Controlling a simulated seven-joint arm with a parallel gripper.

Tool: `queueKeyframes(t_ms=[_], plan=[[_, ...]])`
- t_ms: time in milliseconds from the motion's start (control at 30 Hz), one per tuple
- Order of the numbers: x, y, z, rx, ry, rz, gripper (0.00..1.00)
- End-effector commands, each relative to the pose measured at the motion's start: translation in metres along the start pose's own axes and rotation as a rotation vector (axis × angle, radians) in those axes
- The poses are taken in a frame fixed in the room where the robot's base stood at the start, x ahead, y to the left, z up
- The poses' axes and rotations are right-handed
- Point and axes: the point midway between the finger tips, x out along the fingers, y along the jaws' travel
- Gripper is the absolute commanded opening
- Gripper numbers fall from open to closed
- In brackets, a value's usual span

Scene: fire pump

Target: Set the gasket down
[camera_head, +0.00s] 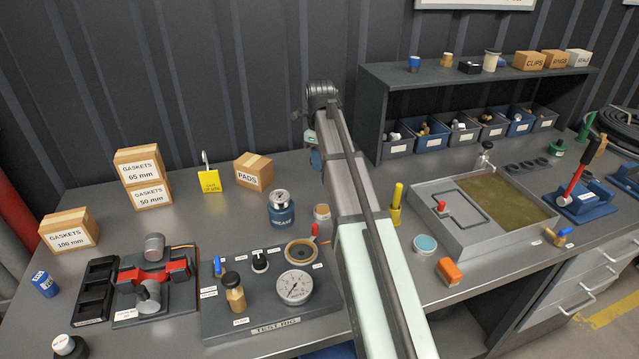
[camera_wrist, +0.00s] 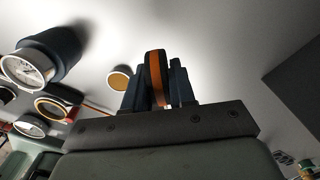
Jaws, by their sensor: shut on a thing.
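In the wrist view my gripper (camera_wrist: 160,92) is shut on a round, thin piece with an orange band and a dark side, seen nearly edge-on; I take it to be the gasket (camera_wrist: 156,72). It stands upright between the dark fingers. A grey bench surface fills the background; I cannot tell whether the piece touches it. In the head view the gripper and the held piece are hidden behind my arm.
The tan-lidded jar (camera_head: 321,212) also shows in the wrist view (camera_wrist: 120,78). The grease tin (camera_head: 281,210) and test rig (camera_head: 268,304) lie left of my arm. A yellow-handled tool (camera_head: 397,204), teal-lidded tin (camera_head: 425,244) and liquid-filled tray (camera_head: 455,237) stand to the right.

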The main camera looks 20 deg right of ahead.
Motion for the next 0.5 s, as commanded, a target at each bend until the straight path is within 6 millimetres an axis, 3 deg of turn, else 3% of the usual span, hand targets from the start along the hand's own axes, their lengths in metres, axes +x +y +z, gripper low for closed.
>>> queueKeyframes(t_ms=[133, 500], plan=[[0.026, 0.001, -0.001, 0.000, 0.001, 0.002, 0.00], [0.059, 0.001, 0.000, -0.001, 0.001, 0.002, 0.00]])
